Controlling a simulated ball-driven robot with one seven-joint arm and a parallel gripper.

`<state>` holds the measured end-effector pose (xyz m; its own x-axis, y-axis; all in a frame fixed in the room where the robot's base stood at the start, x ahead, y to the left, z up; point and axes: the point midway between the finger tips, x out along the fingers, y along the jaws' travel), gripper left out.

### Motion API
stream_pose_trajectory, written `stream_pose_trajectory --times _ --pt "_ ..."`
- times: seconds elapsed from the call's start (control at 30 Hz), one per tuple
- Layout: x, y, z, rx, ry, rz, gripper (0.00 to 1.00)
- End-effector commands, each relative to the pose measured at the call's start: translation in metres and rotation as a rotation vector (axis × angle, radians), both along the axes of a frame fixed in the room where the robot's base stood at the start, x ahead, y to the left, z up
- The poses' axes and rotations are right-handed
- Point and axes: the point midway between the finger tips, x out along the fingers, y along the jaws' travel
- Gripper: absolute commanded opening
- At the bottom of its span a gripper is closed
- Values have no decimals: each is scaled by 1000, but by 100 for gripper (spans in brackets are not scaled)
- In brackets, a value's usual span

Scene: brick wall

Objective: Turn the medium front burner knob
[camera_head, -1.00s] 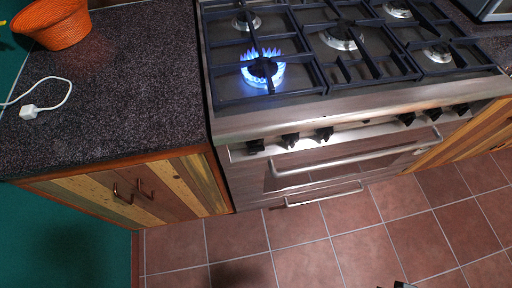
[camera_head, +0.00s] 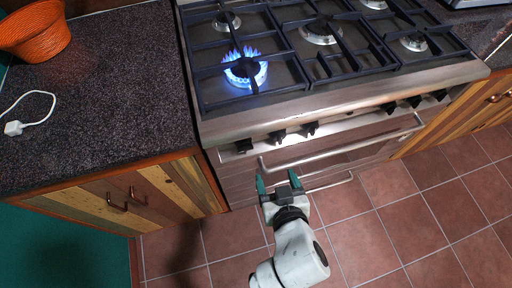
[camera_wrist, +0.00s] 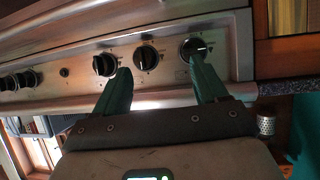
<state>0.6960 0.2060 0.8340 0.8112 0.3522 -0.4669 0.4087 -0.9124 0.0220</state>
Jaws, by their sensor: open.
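The stove front (camera_head: 345,128) carries a row of black knobs. Its left group has a leftmost knob (camera_head: 243,146), a middle knob (camera_head: 277,138) and a right knob (camera_head: 311,129). I cannot tell which one is for the medium front burner. The front left burner (camera_head: 245,70) burns with a blue flame. My gripper (camera_head: 278,180) is open and empty, below and in front of this group. In the wrist view, the order is reversed. The middle knob (camera_wrist: 146,57) shows between my fingertips (camera_wrist: 158,66), and one finger overlaps the end knob (camera_wrist: 193,48).
The oven handle (camera_head: 340,143) runs across below the knobs, close to my gripper. More knobs (camera_head: 414,101) sit to the right. A dark counter (camera_head: 110,90) with an orange basket (camera_head: 35,32) and a white plug (camera_head: 14,128) is at left. The tiled floor (camera_head: 400,225) is clear.

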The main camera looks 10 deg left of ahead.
Motion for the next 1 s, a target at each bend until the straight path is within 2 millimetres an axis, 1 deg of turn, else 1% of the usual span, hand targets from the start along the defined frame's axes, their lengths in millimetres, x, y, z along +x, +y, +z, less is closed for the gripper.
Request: stream_pose_trajectory --times 0.03,0.1,0.2,0.27,0.37,0.6,0.73,0.9,1.0 --pt "-4 19 6 20 -28 44 72" --pt "-9 35 11 44 -57 81 72" --pt "-10 46 13 60 -74 106 72" --pt "-7 49 13 62 -77 108 72" --pt "4 54 8 61 -76 107 72" --pt "39 74 -9 60 -76 105 72" --pt "56 83 -17 60 -75 104 72" --pt "70 91 -24 60 -75 104 72" --pt "74 93 -26 60 -74 104 72"
